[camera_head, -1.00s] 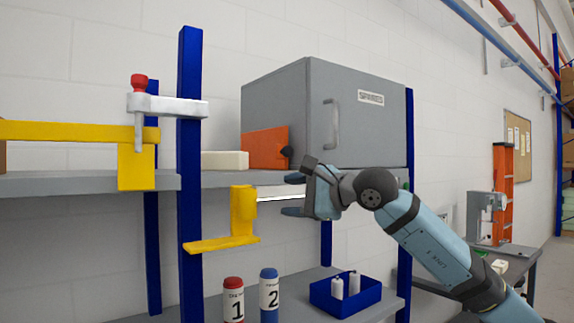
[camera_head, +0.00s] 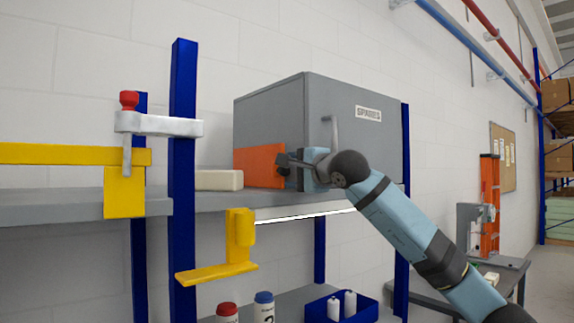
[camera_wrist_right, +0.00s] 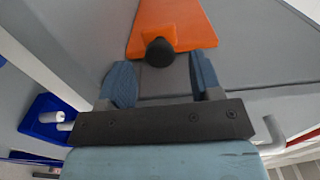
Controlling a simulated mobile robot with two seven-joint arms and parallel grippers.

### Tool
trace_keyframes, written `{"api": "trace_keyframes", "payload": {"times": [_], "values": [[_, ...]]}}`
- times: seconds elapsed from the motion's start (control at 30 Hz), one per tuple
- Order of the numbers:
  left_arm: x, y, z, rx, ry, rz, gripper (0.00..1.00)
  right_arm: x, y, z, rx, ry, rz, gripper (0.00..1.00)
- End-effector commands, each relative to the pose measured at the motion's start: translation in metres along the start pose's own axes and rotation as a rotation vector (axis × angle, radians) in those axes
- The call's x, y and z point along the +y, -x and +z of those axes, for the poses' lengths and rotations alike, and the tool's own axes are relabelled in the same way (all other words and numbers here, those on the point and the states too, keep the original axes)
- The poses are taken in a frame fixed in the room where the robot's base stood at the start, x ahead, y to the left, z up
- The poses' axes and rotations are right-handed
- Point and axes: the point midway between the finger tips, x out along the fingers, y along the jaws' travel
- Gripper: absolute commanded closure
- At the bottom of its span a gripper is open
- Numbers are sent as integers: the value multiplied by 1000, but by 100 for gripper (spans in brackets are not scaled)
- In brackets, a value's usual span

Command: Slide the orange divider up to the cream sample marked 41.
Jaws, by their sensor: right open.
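The orange divider (camera_head: 258,166) stands upright on the upper grey shelf, in front of the grey cabinet. In the right wrist view the divider (camera_wrist_right: 172,18) has a black round knob (camera_wrist_right: 160,52). The cream sample (camera_head: 218,180) lies on the shelf to the left of the divider; no number is readable on it. My right gripper (camera_wrist_right: 162,75) is open, its blue fingers either side of the line to the knob, with the knob at or just beyond the fingertips. In the head view this gripper (camera_head: 287,165) is at the divider's right end. My left gripper is not in view.
The grey cabinet (camera_head: 270,112) stands close behind my right gripper, with a protruding handle (camera_head: 330,132). A yellow bracket (camera_head: 240,235) hangs below the shelf edge. A blue post (camera_head: 183,120) and clamp (camera_head: 160,124) stand left of the sample.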

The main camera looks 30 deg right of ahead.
Motion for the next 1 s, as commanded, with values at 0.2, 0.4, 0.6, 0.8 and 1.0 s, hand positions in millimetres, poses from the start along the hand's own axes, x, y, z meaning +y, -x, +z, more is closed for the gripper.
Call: {"api": "trace_keyframes", "payload": {"times": [0.2,0.4,0.6,0.8,1.0], "values": [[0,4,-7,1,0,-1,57,-1,-23,0,0,-1,0,41],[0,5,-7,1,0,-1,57,0,-27,0,0,0,-1,41],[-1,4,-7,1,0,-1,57,0,-27,0,0,0,-1,53],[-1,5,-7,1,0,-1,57,0,-27,0,0,0,-1,99],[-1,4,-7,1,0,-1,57,0,-27,0,0,0,-1,100]]}}
